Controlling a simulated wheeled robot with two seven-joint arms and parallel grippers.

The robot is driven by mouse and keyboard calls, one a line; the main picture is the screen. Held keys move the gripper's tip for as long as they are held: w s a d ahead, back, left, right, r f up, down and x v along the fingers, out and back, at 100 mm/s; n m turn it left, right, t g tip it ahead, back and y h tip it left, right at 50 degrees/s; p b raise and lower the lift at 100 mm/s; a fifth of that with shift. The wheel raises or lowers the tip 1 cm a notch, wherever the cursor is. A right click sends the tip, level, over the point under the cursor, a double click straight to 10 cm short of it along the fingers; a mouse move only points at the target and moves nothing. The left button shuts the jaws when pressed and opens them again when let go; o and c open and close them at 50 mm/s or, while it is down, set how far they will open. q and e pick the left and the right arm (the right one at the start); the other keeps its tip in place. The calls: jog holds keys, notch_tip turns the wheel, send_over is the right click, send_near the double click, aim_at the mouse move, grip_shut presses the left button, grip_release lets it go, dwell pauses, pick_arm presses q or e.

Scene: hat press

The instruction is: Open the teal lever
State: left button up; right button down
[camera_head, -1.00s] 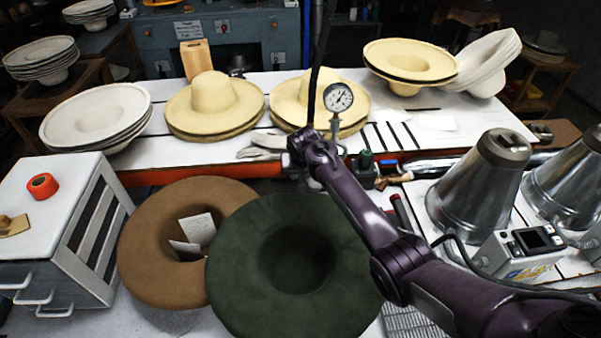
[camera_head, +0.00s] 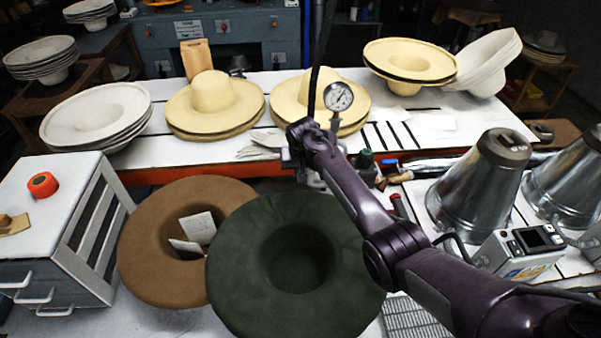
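My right arm reaches in from the lower right, and its wrist ends beside the pressure gauge (camera_head: 338,97). My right gripper (camera_head: 303,172) is small and dark there, at the red front edge of the white table. Its fingers are partly hidden by the wrist, and I cannot tell whether they are open or touching anything. I cannot make out a teal lever for certain. My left gripper is not in view.
A green hat (camera_head: 240,270) and a brown hat (camera_head: 150,250) lie in front. Cream hats (camera_head: 215,93) sit on the white table (camera_head: 420,105) behind. Metal cones (camera_head: 478,185) and a grey device with a screen (camera_head: 520,250) stand at right. A drawer cabinet (camera_head: 50,210) stands at left.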

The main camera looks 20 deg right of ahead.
jog(key=shift+w+d+r+g+y+b, duration=0.15)
jog(key=shift+w+r+g+b, duration=0.4)
jog(key=shift+b, duration=1)
jog(key=shift+r+g+y+b, duration=0.15)
jog(key=shift+g+b, duration=0.7)
jog(key=shift+b, duration=0.65)
jog(key=shift+r+b, duration=0.3)
jog(key=shift+b, duration=0.25)
jog(key=shift+r+g, duration=0.1)
jog(key=shift+g, duration=0.2)
jog(key=c, duration=1.5)
grip_release()
notch_tip(320, 180, up, 8)
jog(key=shift+f+b, duration=0.1)
jog(key=shift+b, duration=0.5)
